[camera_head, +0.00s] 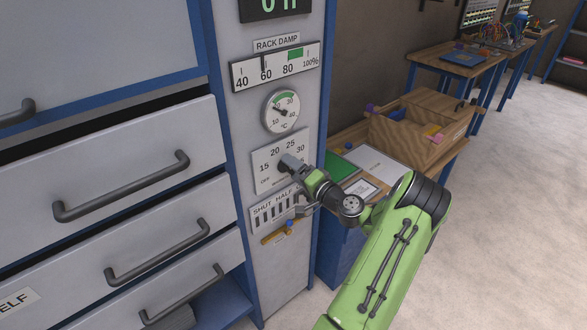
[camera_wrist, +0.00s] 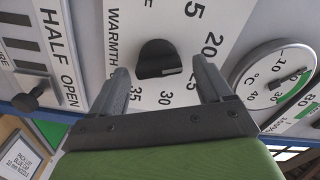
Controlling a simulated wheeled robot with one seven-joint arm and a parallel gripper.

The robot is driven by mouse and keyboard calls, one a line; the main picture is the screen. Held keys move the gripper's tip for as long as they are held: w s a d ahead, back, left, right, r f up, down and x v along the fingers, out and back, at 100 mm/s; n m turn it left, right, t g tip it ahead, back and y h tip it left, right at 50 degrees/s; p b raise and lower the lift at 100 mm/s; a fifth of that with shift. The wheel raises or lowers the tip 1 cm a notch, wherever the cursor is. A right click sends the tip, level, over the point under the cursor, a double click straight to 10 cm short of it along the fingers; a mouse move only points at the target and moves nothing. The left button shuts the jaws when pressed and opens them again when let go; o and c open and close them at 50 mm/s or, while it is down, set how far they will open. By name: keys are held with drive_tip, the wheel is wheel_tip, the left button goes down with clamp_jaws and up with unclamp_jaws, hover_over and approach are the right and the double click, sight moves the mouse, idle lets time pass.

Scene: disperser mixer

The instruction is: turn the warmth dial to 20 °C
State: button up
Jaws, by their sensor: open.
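The warmth dial plate (camera_head: 262,168) is a pale panel with printed numbers on the blue-edged cabinet column. In the wrist view its black knob (camera_wrist: 156,56) stands in the middle of the plate (camera_wrist: 150,15). A white mark on the knob's lower right side seems to face roughly the 25; the exact reading is unclear. My gripper (camera_wrist: 160,74) is open, with one finger left and one right of the knob, apparently clear of it. In the head view my gripper (camera_head: 292,165) is at the plate and hides the knob and some numbers.
Above the dial are a round °C gauge (camera_head: 281,111) and a rack damp scale (camera_head: 276,67). Drawers with handles (camera_head: 122,190) are left; a bench with a wooden box (camera_head: 408,132) is right.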

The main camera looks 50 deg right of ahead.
drive_tip(key=v, duration=1.5)
